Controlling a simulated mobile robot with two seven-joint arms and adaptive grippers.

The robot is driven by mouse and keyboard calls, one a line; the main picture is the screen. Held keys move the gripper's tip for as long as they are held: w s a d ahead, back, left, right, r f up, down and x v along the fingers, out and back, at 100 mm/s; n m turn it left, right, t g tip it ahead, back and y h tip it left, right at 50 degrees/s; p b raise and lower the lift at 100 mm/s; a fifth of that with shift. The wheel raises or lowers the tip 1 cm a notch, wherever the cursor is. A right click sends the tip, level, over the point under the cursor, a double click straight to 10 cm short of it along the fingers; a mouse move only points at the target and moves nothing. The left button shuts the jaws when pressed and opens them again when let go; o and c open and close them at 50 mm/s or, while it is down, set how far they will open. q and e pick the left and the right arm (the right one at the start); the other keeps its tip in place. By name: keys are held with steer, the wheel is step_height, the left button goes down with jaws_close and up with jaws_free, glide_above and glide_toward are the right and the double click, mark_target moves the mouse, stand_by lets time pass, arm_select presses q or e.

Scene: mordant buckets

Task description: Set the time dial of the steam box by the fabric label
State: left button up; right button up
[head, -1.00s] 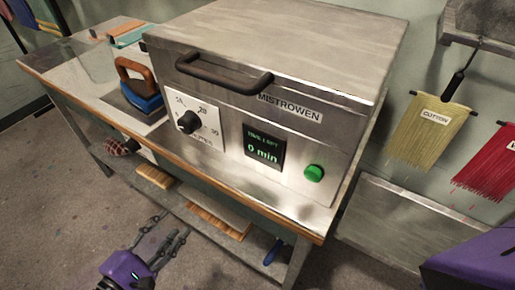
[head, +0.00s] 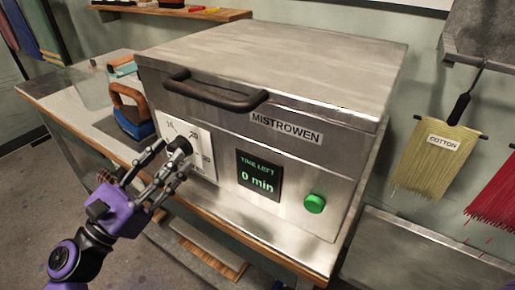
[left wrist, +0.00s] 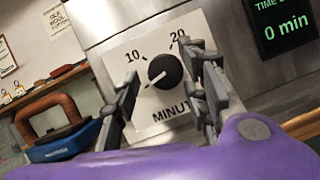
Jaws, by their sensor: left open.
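The steam box (head: 300,90) is a metal box marked MISTROWEN on the table. Its black time dial (head: 180,146) sits on a white plate with minute numbers. In the left wrist view the dial (left wrist: 165,71) shows between the fingers, with 10 and 20 readable above it. My left gripper (head: 160,165) is open, its fingers on either side of the dial; contact cannot be told. The display (head: 259,176) reads "TIME LEFT 0 min". A green button (head: 314,204) is right of it. A yellowish fabric (head: 430,160) hangs at right, labelled COTTON (head: 443,142). My right gripper is not in view.
A handle (head: 215,92) juts out from the box front above the dial. A blue iron (head: 133,122) stands left of the box. Red fabric (head: 494,205) hangs at the far right. A small sign with several lines shows on the wall in the left wrist view (left wrist: 60,20).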

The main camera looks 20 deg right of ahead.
arm_select(q)
steer(key=shift+w+d, duration=0.1)
steer(key=shift+d, duration=0.15)
steer(key=shift+r, duration=0.1)
steer(key=c, duration=1)
steer(key=shift+a, duration=0.1)
steer(key=shift+m, duration=0.3)
